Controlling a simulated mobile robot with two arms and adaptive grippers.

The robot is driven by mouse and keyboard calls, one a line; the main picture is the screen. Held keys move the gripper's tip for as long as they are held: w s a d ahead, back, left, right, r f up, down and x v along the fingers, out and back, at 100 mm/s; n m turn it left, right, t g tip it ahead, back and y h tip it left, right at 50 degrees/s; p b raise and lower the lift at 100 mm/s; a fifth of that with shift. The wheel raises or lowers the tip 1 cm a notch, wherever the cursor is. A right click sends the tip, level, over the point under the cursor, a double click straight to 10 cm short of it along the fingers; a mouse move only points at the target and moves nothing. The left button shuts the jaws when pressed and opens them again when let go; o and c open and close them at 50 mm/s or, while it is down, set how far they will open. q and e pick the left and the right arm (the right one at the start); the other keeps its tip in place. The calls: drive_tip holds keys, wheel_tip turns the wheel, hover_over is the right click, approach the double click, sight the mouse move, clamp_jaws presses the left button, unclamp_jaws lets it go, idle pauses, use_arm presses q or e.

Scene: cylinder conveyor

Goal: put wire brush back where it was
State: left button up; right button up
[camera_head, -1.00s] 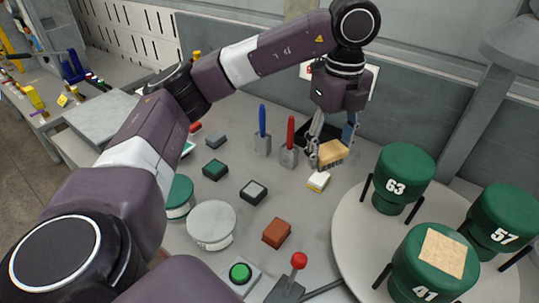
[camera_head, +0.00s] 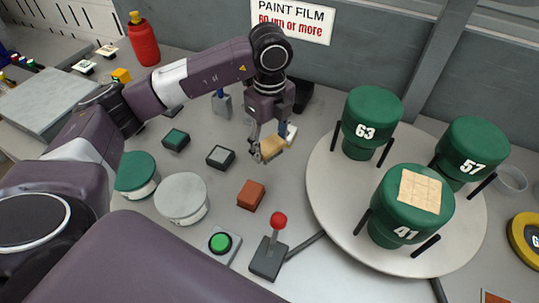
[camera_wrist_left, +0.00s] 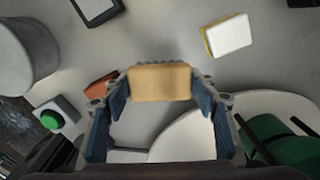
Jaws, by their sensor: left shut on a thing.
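The wire brush, a tan block, is held between the fingers of my left gripper (camera_head: 262,152). In the head view the brush (camera_head: 273,147) is over the table, between the sponge and the red-brown block. In the left wrist view the brush (camera_wrist_left: 160,83) sits across the two blue-padded fingertips, with a grey rough edge behind it. Its height above the table is hard to tell. A white and yellow sponge (camera_wrist_left: 229,36) lies apart from the brush; in the head view it is partly behind the gripper (camera_head: 291,131). My right gripper is not in view.
A red-brown block (camera_head: 250,195), a dark box (camera_head: 220,157) and a red-knobbed lever (camera_head: 268,255) stand nearby. A round white turntable (camera_head: 328,215) with green numbered cylinders (camera_head: 371,110) is at the right. Bare table lies between the brush and the turntable.

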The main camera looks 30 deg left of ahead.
sight(270, 167)
use_arm(q)
wheel_tip(270, 167, down, 5)
drive_tip(key=shift+f+p, duration=0.15)
drive_tip(key=shift+p, duration=0.2)
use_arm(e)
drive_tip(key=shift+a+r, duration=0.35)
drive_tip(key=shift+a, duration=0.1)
use_arm(q)
drive_tip(key=shift+f, duration=0.2)
drive_tip(key=o, duration=1.4)
drive_tip(key=shift+c, duration=0.2)
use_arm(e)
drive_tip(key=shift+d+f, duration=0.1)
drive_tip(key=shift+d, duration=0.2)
use_arm(q)
drive_tip(key=shift+r, duration=0.15)
